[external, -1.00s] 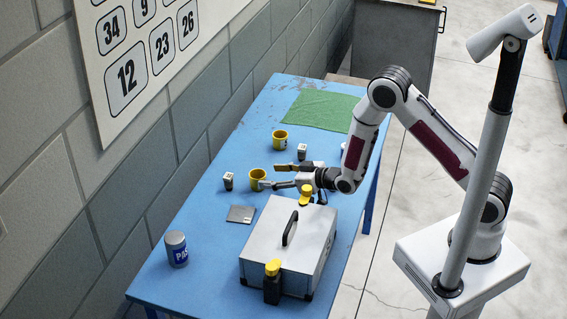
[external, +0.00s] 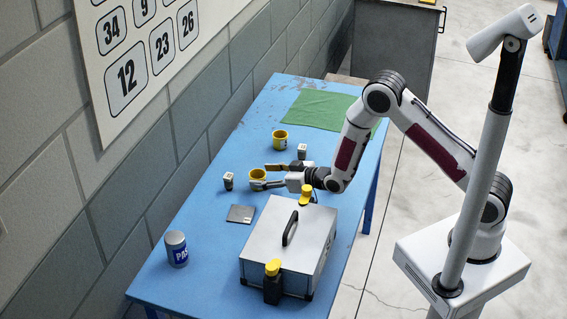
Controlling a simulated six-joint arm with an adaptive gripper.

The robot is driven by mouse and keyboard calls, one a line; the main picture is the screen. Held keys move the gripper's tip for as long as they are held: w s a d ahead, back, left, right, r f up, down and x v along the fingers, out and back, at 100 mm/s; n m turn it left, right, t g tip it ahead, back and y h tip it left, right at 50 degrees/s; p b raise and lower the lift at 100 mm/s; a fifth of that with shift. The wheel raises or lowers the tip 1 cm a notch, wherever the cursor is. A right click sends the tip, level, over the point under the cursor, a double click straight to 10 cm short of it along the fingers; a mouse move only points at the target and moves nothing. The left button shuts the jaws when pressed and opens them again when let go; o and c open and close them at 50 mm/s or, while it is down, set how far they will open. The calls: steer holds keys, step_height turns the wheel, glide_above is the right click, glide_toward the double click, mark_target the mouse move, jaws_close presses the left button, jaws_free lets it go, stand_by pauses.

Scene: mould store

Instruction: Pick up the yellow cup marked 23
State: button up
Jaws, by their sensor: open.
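Two yellow cups are on the blue table (external: 203,219). The nearer yellow cup (external: 257,174) stands between the open fingers of my gripper (external: 268,176), which reaches in from the right, low over the table. I cannot tell whether the fingers touch it. The farther yellow cup (external: 280,139) stands upright behind, clear of my gripper. No number can be read on either cup from this view, so I cannot tell which is marked 23.
A silver case (external: 265,262) with yellow-topped dark items beside it stands in front of my gripper. Small white-and-dark blocks (external: 228,181) (external: 302,151) flank the cups. A dark flat plate (external: 241,214), a grey can (external: 176,249) and a green cloth (external: 318,109) lie around. The table's left edge is clear.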

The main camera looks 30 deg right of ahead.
mark_target(251, 175)
steer(key=shift+x, duration=1.55)
steer(key=c, duration=1.2)
